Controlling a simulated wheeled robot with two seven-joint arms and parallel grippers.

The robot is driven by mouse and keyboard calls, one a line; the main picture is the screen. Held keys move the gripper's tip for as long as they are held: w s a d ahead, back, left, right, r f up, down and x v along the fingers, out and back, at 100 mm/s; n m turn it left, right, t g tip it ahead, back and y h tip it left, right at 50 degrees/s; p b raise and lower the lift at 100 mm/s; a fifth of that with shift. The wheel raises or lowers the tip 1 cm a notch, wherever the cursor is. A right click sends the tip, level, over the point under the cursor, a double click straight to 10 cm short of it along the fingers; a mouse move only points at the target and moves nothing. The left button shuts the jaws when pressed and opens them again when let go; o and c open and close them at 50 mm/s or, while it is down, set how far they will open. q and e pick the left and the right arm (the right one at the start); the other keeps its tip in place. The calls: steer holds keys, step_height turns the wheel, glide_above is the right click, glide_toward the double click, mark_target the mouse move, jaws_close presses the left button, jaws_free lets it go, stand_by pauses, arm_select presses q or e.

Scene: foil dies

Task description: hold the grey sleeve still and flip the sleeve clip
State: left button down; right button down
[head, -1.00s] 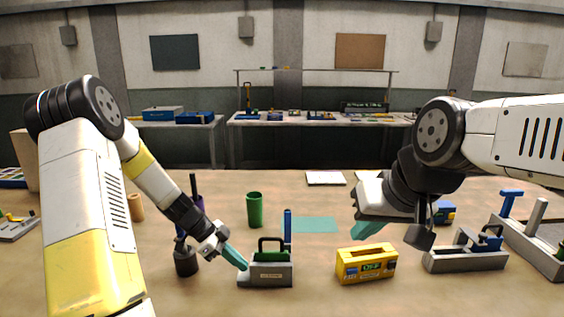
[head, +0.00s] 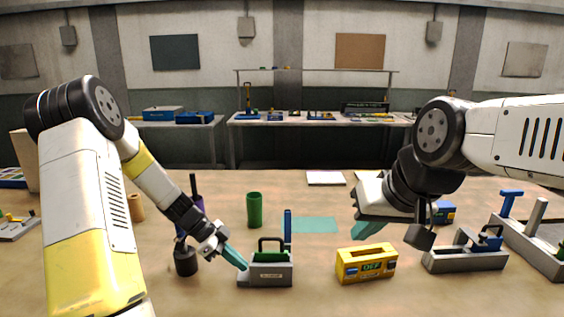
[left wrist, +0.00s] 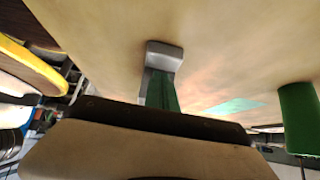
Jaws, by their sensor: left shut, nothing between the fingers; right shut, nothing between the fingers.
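A grey sleeve block (head: 270,280) stands on the table in front of me, with a green part inside and a black loop handle (head: 270,242) on top. A blue upright lever (head: 288,226) rises at its right rear; I cannot tell which of these parts is the sleeve clip. My left gripper (head: 243,266) is shut and empty, its teal tips at the block's upper left end; contact is unclear. In the left wrist view, a grey end (left wrist: 165,52) shows beyond the green fingers. My right gripper (head: 368,232) is shut and empty, above and behind the yellow box, apart from the block.
The yellow box (head: 366,276) stands right of the block, and another grey fixture (head: 466,262) further right. A dark pot (head: 186,261) stands left of the left gripper. The table front is clear.

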arm_select(q)
steer(key=shift+s+f, duration=0.1)
steer(key=shift+f, duration=0.7)
stand_by(3.7)
steer(key=shift+r, duration=0.1)
steer(key=shift+r, duration=3.5)
